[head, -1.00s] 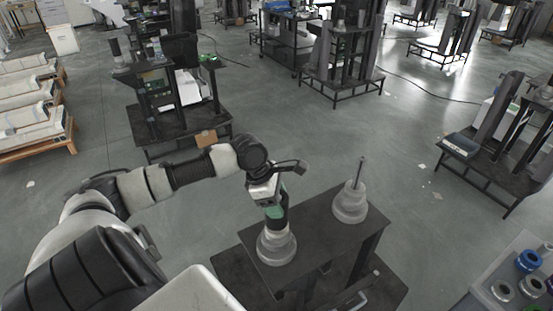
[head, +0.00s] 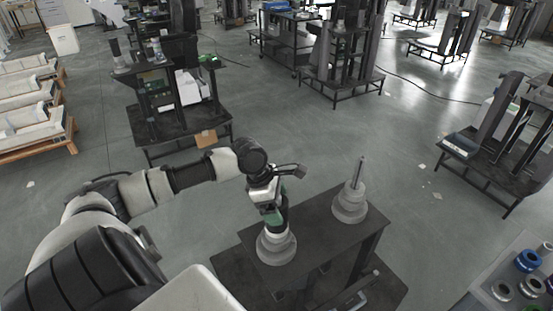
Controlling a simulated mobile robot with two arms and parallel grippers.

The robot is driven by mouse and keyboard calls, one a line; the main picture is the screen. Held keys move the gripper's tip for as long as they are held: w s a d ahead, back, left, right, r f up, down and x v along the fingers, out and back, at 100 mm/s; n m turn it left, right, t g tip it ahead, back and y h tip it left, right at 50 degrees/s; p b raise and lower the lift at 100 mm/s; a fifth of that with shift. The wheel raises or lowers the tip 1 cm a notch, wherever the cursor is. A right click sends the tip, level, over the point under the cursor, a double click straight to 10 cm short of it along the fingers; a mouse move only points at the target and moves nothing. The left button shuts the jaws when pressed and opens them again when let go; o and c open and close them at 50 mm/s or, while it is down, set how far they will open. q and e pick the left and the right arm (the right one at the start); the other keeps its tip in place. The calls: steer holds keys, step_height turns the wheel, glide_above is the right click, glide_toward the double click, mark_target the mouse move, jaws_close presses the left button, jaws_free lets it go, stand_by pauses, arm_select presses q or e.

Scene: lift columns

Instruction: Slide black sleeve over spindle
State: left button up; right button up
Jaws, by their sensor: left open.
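Two stepped grey-white bases stand on a dark stand top (head: 313,232). The right base (head: 349,205) has a bare thin metal spindle (head: 361,172) standing upright from it. The left base (head: 276,245) has a black sleeve (head: 279,226) upright on or just above it; its spindle is hidden. My left gripper (head: 272,212), with green on its fingers, is open at the sleeve's upper part. I cannot tell whether the fingers touch the sleeve. My right gripper is not in view.
A grey table (head: 480,299) at the lower right holds blue, black and grey ring parts (head: 528,260). Other dark stands (head: 180,110) are spread over the floor behind. White parts lie on a wooden pallet (head: 40,148) at the left.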

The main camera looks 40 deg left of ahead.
arm_select(q)
steer(key=b+v, duration=0.2)
steer(key=v, duration=0.8)
steer(key=shift+r, duration=0.35)
